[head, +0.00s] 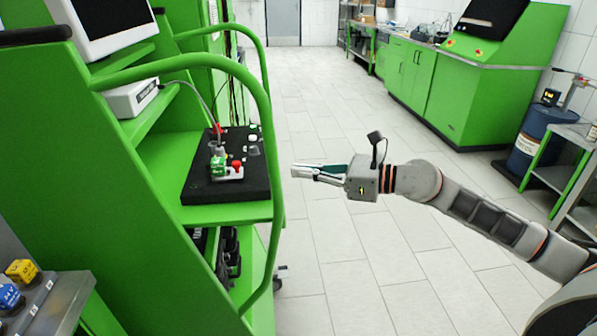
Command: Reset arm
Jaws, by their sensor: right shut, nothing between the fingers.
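My right arm reaches in from the lower right, and its gripper (306,173) hangs over the tiled floor, pointing left. The gripper's fingers are together with nothing between them. It is apart from the green testbench (110,175), just right of its curved green rail. On the bench shelf lies a black board (232,188) with a small green and red fitting (218,166) and several small parts on it. My left gripper is out of view.
The curved green rail (268,140) stands between my right gripper and the black board. At the lower left, a grey tray (62,300) holds yellow and blue blocks. Green cabinets (418,80) and a blue drum (530,145) stand at the right. The floor between is free.

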